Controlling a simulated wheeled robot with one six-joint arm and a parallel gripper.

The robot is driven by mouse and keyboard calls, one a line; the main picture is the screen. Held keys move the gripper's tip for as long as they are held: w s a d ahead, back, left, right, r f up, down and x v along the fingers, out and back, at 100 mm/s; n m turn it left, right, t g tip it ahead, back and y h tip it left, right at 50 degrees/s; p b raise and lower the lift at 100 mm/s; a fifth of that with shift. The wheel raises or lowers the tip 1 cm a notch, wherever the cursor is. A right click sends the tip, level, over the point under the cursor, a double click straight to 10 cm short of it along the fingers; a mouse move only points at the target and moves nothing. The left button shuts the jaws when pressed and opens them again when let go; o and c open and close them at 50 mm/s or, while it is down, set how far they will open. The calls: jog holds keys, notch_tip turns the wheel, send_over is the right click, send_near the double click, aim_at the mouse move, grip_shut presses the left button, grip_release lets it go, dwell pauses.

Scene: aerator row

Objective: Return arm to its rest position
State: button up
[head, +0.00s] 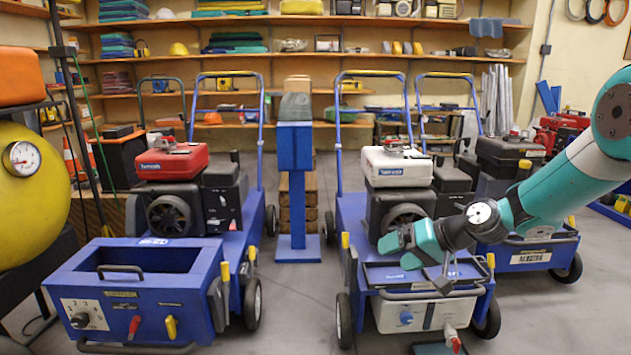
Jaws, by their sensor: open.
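My gripper (408,252) is teal and dark grey, at the end of my arm that reaches in from the right edge. It is open, with nothing seen between its fingers. It hangs over the front of the aerator with the white engine cover (396,166), above that machine's front box (418,315). The arm hides part of this machine's right side and part of the machine behind it. Whether the gripper touches the machine I cannot tell.
A blue aerator with a red engine cover (171,162) stands at left. A blue pedestal (295,180) stands between the machines. A yellow tank (30,185) is at the left edge. Shelves (300,55) line the back wall. Grey floor (290,310) between the two front machines is clear.

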jog(key=s+a+r+n+g+h+p, duration=0.1)
jog(key=s+a+r+n+g+h, duration=0.15)
jog(key=s+r, duration=0.5)
jog(key=s+a+r+n+g+h, duration=0.1)
jog(key=s+a+r, duration=0.25)
jog(key=s, duration=0.75)
jog(key=s+d+r+n+g+h+p, duration=0.1)
jog(key=s+d, duration=0.1)
jog(key=s, duration=0.6)
jog(key=s+d+r+n+h, duration=0.1)
jog(key=s+d, duration=0.1)
jog(key=s, duration=0.6)
notch_tip(320, 180, up, 38)
jog(key=p, duration=3.8)
jog(key=shift+w+a, duration=0.15)
jog(key=shift+a, duration=0.1)
jog(key=shift+r, duration=0.1)
